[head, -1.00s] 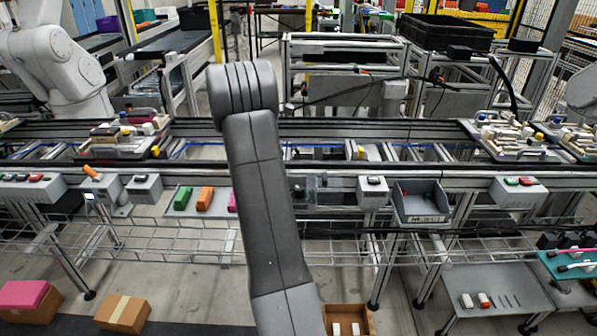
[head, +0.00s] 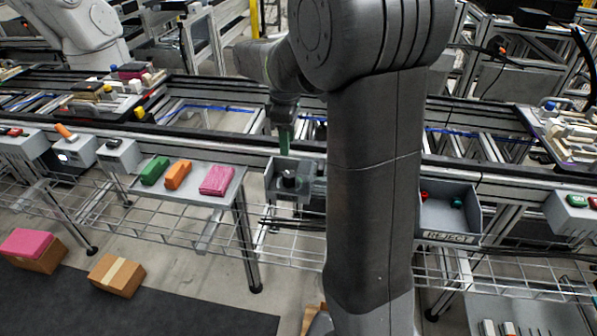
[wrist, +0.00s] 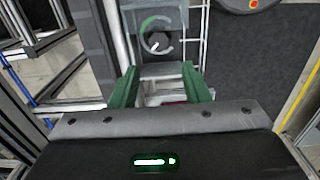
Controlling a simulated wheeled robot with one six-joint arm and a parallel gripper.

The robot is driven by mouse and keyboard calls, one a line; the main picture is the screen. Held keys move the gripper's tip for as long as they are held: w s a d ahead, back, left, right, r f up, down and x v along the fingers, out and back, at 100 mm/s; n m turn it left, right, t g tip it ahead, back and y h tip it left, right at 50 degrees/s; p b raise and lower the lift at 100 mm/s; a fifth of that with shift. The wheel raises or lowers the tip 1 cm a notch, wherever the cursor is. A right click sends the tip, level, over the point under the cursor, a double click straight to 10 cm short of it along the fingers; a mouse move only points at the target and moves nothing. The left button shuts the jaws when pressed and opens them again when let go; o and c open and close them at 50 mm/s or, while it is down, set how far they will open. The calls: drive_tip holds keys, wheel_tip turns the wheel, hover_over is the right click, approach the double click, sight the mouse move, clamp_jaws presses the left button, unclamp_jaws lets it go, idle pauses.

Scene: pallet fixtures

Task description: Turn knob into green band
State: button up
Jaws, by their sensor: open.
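The knob (wrist: 157,41) is a dark round dial on a grey panel in the wrist view, with a white mark at its lower left. A ring surrounds it; the green band (wrist: 148,23) is an arc at the ring's upper left. In the head view the knob (head: 288,179) stands on a small grey box on the front rail. My gripper (wrist: 160,82) is open and empty, its two green fingers spread apart below the knob in the wrist picture. In the head view my gripper (head: 285,138) hangs just above and behind the box, apart from the knob.
A tray (head: 228,197) with green, orange and pink blocks is left of the knob box. A grey bin marked REJECT (head: 446,221) is to the right, beyond my arm. The conveyor (head: 205,118) runs behind the box. A wire shelf (head: 185,228) lies below.

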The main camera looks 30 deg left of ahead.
sight(289, 174)
wheel_tip(289, 174, down, 12)
drive_tip(key=shift+r+b, duration=0.25)
drive_tip(key=shift+b, duration=0.2)
drive_tip(key=shift+c, duration=0.4)
drive_tip(key=c, duration=0.6)
